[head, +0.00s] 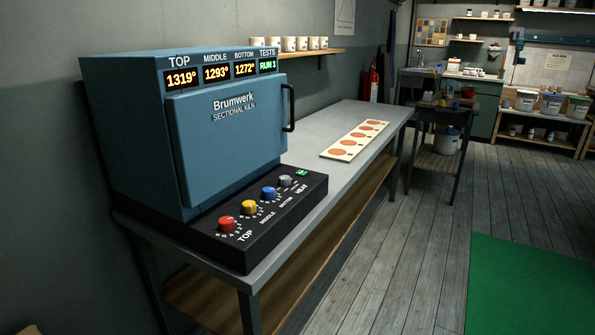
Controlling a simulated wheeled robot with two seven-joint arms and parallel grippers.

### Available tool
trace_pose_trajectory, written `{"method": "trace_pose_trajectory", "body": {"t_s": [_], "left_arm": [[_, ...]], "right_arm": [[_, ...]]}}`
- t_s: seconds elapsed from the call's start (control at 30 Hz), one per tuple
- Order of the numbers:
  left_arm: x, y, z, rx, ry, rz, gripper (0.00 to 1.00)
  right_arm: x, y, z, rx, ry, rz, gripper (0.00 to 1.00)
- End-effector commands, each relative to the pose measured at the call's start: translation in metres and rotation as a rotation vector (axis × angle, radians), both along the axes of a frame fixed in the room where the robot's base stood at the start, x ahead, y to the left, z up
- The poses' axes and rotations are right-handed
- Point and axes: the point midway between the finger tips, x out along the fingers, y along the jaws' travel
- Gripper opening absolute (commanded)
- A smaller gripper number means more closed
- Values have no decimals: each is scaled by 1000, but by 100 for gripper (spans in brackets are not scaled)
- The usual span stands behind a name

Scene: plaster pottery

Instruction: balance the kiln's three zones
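The blue kiln (228,140) stands on the grey bench with its door shut. Its displays read TOP 1319° (181,79), MIDDLE 1293° (216,74) and BOTTOM 1272° (245,69). The tests display (268,65) reads RUN 3. On the black control panel (262,235) in front are a red knob (227,223) by TOP, a yellow knob (249,207) by MIDDLE, a blue knob (268,193) by BOTTOM and a grey knob (285,181). A green button (302,173) is at the panel's far end, near the word HEAT. The knob settings are too small to read. Neither gripper is in view.
A cream board (356,140) with several orange discs lies on the grey bench (345,115) right of the kiln. A wall shelf (312,53) holds several cups. A small dark table (445,115) stands beyond the bench. A green mat (530,290) lies on the open wooden floor.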

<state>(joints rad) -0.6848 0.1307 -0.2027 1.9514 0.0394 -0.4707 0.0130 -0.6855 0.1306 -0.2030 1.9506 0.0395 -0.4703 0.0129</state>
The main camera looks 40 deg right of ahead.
Motion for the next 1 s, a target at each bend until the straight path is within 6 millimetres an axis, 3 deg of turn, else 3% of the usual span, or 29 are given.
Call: {"method": "trace_pose_trajectory", "body": {"t_s": [0.43, 0.73, 1.0], "left_arm": [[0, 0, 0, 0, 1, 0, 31], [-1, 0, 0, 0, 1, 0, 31], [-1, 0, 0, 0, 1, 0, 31]], "right_arm": [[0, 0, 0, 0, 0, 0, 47], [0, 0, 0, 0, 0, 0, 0], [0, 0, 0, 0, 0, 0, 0]]}}
